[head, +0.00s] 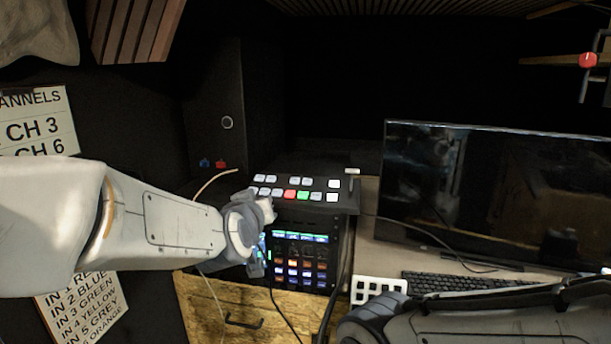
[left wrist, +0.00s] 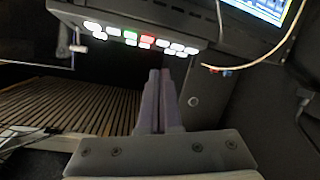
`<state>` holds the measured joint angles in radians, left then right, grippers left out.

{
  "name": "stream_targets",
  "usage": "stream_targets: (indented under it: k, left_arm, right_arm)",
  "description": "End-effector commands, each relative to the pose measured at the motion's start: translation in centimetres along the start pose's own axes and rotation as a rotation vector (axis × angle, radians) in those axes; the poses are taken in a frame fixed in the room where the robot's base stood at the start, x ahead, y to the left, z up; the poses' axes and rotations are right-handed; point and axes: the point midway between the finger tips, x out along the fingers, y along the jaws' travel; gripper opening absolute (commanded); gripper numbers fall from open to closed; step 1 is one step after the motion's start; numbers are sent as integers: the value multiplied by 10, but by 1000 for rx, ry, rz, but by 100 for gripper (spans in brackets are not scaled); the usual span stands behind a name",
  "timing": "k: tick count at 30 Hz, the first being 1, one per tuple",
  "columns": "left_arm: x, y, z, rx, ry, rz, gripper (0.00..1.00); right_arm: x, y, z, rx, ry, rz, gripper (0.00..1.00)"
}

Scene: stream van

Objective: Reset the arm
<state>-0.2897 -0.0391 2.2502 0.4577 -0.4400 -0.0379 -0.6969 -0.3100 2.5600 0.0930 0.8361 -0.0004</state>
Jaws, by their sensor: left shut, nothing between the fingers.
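My left arm (head: 160,225) reaches in from the left in the head view, its wrist in front of the left side of the button panel (head: 345,203). My left gripper (left wrist: 159,76) shows in the left wrist view with its two purple-grey fingers together and nothing between them. The panel, with white, red and green buttons, also shows upside down in that view (left wrist: 72,14), beyond the fingertips; I see a gap but cannot tell its depth. In the head view the fingers are mostly hidden behind the wrist. Part of my right arm (head: 450,325) lies at the lower right; its gripper is out of view.
Below the panel is a lit screen unit (head: 300,262) above a wooden drawer (head: 205,308). A monitor (head: 480,195), keyboard (head: 460,284) and white keypad (head: 377,290) stand on the desk at the right. Loose cables (head: 212,295) hang near my left wrist. Label sheets are on the left wall.

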Motion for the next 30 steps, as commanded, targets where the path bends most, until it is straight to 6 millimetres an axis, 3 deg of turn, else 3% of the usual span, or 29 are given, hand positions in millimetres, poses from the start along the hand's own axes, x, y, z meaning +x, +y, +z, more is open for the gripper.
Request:
stream_targets:
  k: [4, 6, 9, 13, 18, 21, 30]
  left_arm:
    - [-40, 37, 84, 104, -312, 115, 0]
    - [-70, 48, 128, 174, -483, 164, 0]
    - [-123, 49, 183, 290, -723, 215, 0]
    - [-194, 31, 235, 453, -1003, 245, 0]
    - [-261, -3, 264, 618, -1248, 234, 0]
    - [-280, -16, 269, 668, -1318, 223, 0]
    - [-286, -21, 270, 685, -1344, 217, 0]
  right_arm:
    - [0, 0, 0, 0, 0, 0, 50]
    - [0, 0, 0, 0, 0, 0, 50]
    - [0, 0, 0, 0, 0, 0, 50]
    - [0, 0, 0, 0, 0, 0, 50]
    - [0, 0, 0, 0, 0, 0, 50]
    - [0, 0, 0, 0, 0, 0, 50]
    - [0, 0, 0, 0, 0, 0, 50]
